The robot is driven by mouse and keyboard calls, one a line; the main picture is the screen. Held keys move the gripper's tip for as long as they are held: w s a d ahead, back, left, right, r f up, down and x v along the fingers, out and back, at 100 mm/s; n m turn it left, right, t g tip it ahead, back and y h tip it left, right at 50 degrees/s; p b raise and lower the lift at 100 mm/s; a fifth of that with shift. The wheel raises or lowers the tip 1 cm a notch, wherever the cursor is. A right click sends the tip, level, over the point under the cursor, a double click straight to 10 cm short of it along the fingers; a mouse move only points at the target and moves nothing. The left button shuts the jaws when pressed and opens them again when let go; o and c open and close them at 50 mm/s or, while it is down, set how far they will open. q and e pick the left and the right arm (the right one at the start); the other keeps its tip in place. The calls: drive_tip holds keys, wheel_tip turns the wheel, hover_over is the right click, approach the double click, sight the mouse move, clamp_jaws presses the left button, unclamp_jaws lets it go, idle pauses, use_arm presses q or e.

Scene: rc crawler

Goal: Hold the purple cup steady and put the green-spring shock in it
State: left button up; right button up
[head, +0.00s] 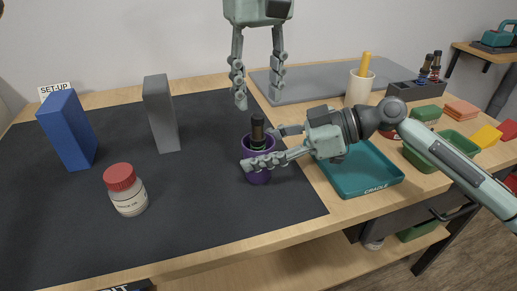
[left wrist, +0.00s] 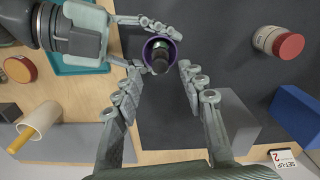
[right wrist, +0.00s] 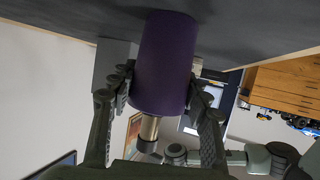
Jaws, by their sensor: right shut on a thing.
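The purple cup (head: 258,176) stands upright near the right edge of the dark mat. It also shows in the left wrist view (left wrist: 177,50) and the right wrist view (right wrist: 163,60). My right gripper (head: 259,149) is shut around the cup from the right. A shock (head: 258,130) with a black top stands in the cup, its upper end above the rim. A little green shows on it in the left wrist view (left wrist: 160,52); its lower part is hidden. My left gripper (head: 258,101) is open and empty, its fingers pointing down above the shock, apart from it.
A teal cradle tray (head: 365,185) lies right of the cup, partly under my right arm. A cream cup (head: 359,90) with a yellow handle and a dark rack (head: 405,90) of shocks stand behind. A grey block (head: 161,115), blue block (head: 68,130) and red-capped bottle (head: 127,192) stand left.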

use_arm(q)
wheel_tip(320, 180, up, 12)
idle(0.7)
use_arm(e)
drive_tip(key=o, duration=1.2)
drive_tip(key=shift+d, duration=0.15)
